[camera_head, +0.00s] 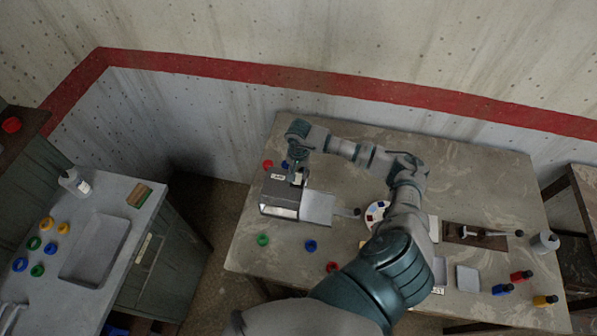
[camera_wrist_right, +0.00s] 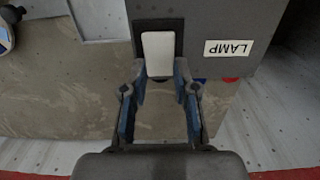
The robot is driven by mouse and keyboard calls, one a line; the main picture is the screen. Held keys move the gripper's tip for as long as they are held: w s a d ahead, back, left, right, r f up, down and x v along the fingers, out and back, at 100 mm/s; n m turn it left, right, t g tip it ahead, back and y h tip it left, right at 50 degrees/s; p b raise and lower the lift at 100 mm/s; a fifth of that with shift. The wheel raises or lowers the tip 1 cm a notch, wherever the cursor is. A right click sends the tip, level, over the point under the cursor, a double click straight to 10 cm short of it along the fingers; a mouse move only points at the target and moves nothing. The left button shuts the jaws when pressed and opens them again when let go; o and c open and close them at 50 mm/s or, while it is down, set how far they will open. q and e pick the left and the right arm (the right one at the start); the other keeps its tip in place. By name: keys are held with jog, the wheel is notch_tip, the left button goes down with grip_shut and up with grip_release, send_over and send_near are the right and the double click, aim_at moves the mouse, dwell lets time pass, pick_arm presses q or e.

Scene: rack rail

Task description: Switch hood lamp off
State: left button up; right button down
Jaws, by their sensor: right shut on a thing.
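The hood (camera_head: 281,189) is a dark grey box on the table, with a small label on top. In the right wrist view the label on the hood's grey face (camera_wrist_right: 265,75) reads LAMP. Next to it a white switch paddle (camera_wrist_right: 158,48) sits in a black plate. My right gripper (camera_wrist_right: 160,88) is at the paddle, its fingers on both sides of the paddle's near end and shut on it. In the head view my right gripper (camera_head: 296,172) reaches down onto the hood's top, hiding the switch. The hood's front edge looks pale and bright. My left gripper is not in view.
A pale plate (camera_head: 318,207) lies right of the hood. Coloured rings, including a green one (camera_head: 262,239), lie in front. A round palette (camera_head: 376,214) and bottles (camera_head: 545,242) are farther right. A separate sink counter (camera_head: 133,222) stands left across a gap.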

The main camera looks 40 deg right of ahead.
jog(key=h+b, duration=0.1)
jog(key=t+h+b, duration=0.1)
jog(key=b, duration=0.1)
jog(key=t+h+b, duration=0.1)
jog(key=b, duration=0.1)
jog(key=shift+s+a, duration=0.3)
jog(key=shift+a, duration=0.05)
jog(key=shift+b, duration=0.35)
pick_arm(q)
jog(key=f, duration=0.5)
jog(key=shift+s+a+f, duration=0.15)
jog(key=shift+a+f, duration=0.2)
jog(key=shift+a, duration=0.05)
pick_arm(e)
jog(key=shift+r+t, duration=0.15)
jog(key=shift+t, duration=0.15)
jog(key=c, duration=0.9)
grip_release()
